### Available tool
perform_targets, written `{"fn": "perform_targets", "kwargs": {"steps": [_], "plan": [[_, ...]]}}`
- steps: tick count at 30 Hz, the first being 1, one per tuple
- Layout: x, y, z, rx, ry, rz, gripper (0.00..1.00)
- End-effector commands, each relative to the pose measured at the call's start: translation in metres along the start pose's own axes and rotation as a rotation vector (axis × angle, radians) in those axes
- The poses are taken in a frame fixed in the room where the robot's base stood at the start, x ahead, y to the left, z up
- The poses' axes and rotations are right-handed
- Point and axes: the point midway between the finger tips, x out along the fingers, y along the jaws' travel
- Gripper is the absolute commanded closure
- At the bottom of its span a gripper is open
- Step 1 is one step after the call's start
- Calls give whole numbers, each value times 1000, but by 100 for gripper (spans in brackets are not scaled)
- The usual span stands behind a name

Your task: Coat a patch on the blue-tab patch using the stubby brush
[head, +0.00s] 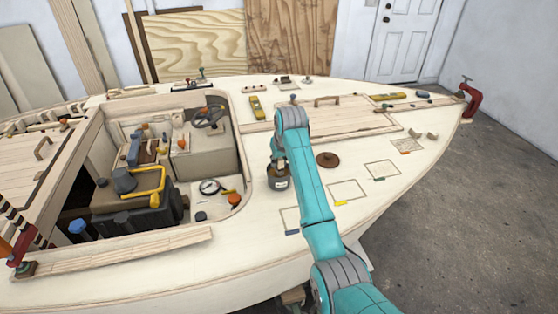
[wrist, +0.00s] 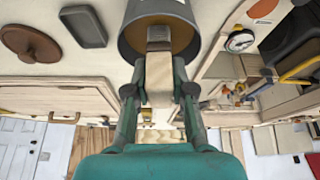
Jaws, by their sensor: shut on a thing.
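My gripper (wrist: 158,92) is shut on the light wooden handle of the stubby brush (wrist: 159,72). The brush's grey end reaches into the mouth of a grey pot (wrist: 127,45) with amber contents; its tip is hidden. In the head view my gripper (head: 279,163) is directly above the pot (head: 278,183), which stands on the deck, and the brush can hardly be made out. The blue-tab patch (head: 290,215), a thin outlined square with a blue tab (head: 292,232), lies just in front of the pot, partly beside my arm.
A brown round lid (head: 327,160) lies right of the pot. A grey tray (wrist: 83,26) shows in the wrist view. The open cockpit with its rim (head: 248,170) is left of the pot.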

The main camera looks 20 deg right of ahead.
Motion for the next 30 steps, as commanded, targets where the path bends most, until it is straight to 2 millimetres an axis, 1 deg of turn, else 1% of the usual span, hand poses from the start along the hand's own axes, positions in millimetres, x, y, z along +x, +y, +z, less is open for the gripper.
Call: {"fn": "perform_targets", "kwargs": {"steps": [18,30], "plan": [[6,0,2,0,-1,0,100],[6,0,3,0,0,0,100]]}}
